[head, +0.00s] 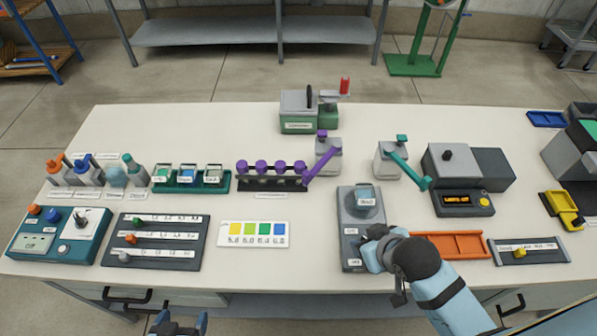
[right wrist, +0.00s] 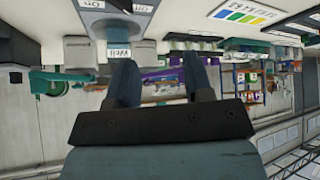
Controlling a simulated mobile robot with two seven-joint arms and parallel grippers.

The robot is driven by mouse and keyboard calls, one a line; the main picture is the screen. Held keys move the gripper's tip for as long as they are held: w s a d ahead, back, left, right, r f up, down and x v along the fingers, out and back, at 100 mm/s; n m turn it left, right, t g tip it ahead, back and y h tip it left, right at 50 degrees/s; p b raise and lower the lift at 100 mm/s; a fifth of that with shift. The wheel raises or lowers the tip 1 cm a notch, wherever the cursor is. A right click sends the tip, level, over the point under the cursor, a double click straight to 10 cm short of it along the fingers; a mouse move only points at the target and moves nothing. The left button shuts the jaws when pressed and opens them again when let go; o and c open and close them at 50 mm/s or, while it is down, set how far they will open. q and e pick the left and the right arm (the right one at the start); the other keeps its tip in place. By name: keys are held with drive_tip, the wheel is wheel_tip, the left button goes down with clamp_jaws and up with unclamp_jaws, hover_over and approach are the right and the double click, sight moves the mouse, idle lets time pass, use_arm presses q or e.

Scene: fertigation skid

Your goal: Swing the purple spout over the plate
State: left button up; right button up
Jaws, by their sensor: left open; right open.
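The purple spout (head: 322,163) is on a grey block (head: 329,148) at the back middle of the table in the head view. Its arm slants down and left, its tip near a rack of purple-topped items (head: 272,183). The grey plate (head: 350,223) stands front right of it, bearing a beaker labelled "Well" (head: 366,202), also in the right wrist view (right wrist: 118,50). My right gripper (head: 374,248) is by the plate's front panel; its fingers are apart and empty in the wrist view (right wrist: 160,78). My left gripper (head: 180,322) is open at the bottom edge, off the table.
A teal spout (head: 408,165) on another grey block is right of the purple one. An orange tray (head: 450,246) is beside my right arm. A colour card (head: 253,234) lies left of the plate. Bare tabletop (head: 200,125) is at the back left.

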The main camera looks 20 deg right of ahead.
sight(310, 175)
drive_tip(key=w+a+n+t+y, duration=0.1)
drive_tip(key=w+t+y, duration=0.1)
drive_tip(key=w, duration=0.3)
drive_tip(key=w+a+n+t+y, duration=0.1)
drive_tip(key=w+t+y, duration=0.1)
drive_tip(key=w, duration=0.4)
drive_tip(key=w+a+n+t+y, duration=0.2)
drive_tip(key=w+y, duration=0.2)
drive_tip(key=w, duration=0.1)
drive_tip(key=shift+w+f+t, duration=0.15)
drive_tip(key=shift+w+t, duration=0.25)
drive_tip(key=shift+w+d+n+y, duration=0.15)
drive_tip(key=shift+w+n+y, duration=0.15)
drive_tip(key=shift+n+y, duration=0.35)
drive_tip(key=x, duration=0.7)
drive_tip(key=shift+w+a+r+p, duration=0.2)
drive_tip(key=shift+a+r+p, duration=0.05)
drive_tip(key=shift+p, duration=0.15)
drive_tip(key=shift+y, duration=0.25)
clamp_jaws()
